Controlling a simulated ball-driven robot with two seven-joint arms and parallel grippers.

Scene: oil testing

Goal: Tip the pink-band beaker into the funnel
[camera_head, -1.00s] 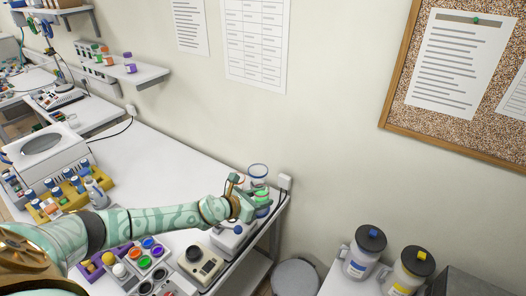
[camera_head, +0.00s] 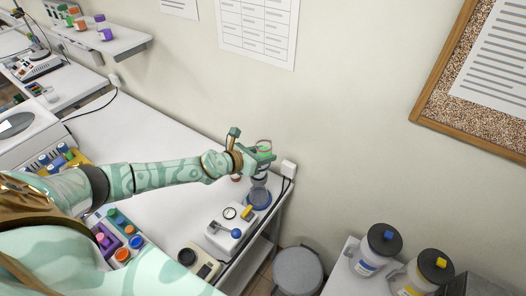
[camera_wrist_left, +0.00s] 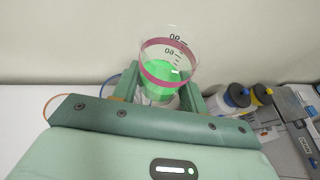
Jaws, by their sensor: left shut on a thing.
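The pink-band beaker (camera_wrist_left: 167,66) is clear, with pink bands, dark markings and green liquid inside. It sits between the fingers of my left gripper (camera_wrist_left: 160,95) in the left wrist view and looks close to upright. In the head view the beaker (camera_head: 264,146) and the left gripper (camera_head: 259,157) are held above the table's far right corner. Just below them is a clear, blue-edged piece (camera_head: 258,199), which may be the funnel or its stand; the gripper partly hides it. My right gripper is not in view.
A white device with a blue knob (camera_head: 236,233) and a beige instrument (camera_head: 199,262) stand near the table's right edge. A wall socket (camera_head: 289,169) is close to the gripper. Bottles with blue (camera_head: 378,249) and yellow (camera_head: 428,272) caps stand to the right. The table's middle (camera_head: 130,135) is clear.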

